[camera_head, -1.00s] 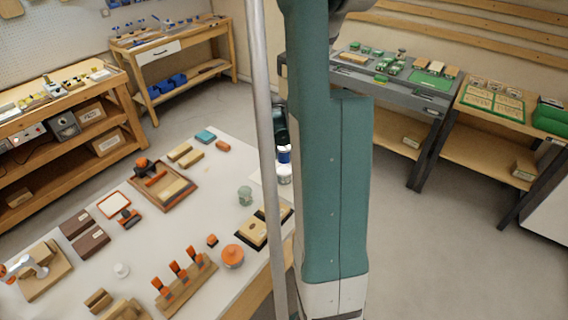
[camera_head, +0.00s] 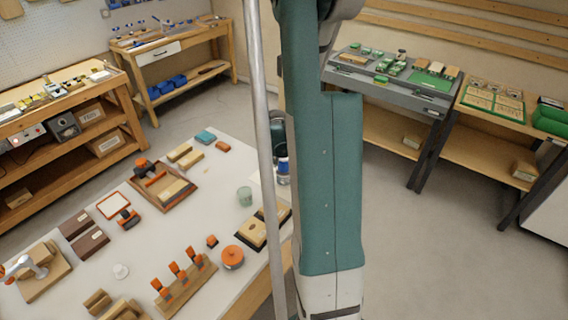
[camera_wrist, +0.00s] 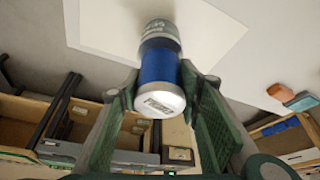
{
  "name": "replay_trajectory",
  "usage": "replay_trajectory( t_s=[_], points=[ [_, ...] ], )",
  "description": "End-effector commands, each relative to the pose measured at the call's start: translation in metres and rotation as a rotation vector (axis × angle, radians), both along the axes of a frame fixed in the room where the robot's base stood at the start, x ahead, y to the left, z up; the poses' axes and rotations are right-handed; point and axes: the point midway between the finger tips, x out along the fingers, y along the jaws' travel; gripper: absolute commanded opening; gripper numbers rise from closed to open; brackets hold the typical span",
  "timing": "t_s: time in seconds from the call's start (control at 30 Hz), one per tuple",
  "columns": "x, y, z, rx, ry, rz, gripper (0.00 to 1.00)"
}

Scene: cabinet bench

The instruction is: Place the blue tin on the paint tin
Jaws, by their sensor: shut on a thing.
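The blue tin (camera_wrist: 160,66), a blue cylinder with a pale lid end facing the camera, sits between the two green-padded fingers of my gripper (camera_wrist: 158,82) in the wrist view. My gripper is shut on it. The paint tin (camera_wrist: 157,27), greyish, stands right beyond the blue tin and in line with it, on a white sheet (camera_wrist: 215,25). Whether the two tins touch or a small gap is left, I cannot tell. In the head view the blue tin (camera_head: 283,166) shows directly above the paint tin (camera_head: 284,180), partly hidden by my arm.
The pale table (camera_head: 190,230) carries a green cup (camera_head: 244,196), dark-and-wood blocks (camera_head: 252,234), an orange round tin (camera_head: 232,257) and a wooden tray (camera_head: 163,186). My arm and a pole hide the table's right edge. Other benches stand farther back.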

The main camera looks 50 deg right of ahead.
Motion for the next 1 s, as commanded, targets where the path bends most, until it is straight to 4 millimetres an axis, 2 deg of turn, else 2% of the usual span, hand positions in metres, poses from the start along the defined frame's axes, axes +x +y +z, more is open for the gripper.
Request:
replay_trajectory(
  t_s=[0.13,0.63,0.67,0.73,1.0],
  points=[
    [-0.0001,0.0001,-0.0086,0.000,0.000,0.000,0.19],
    [-0.0002,0.0002,-0.0135,0.000,0.000,0.000,0.19],
    [-0.0002,0.0002,-0.0127,0.000,0.000,0.000,0.38],
    [-0.0002,0.0002,-0.0122,0.000,0.000,0.000,0.48],
    [-0.0002,0.0002,-0.0121,0.000,0.000,0.000,0.49]
  ],
)
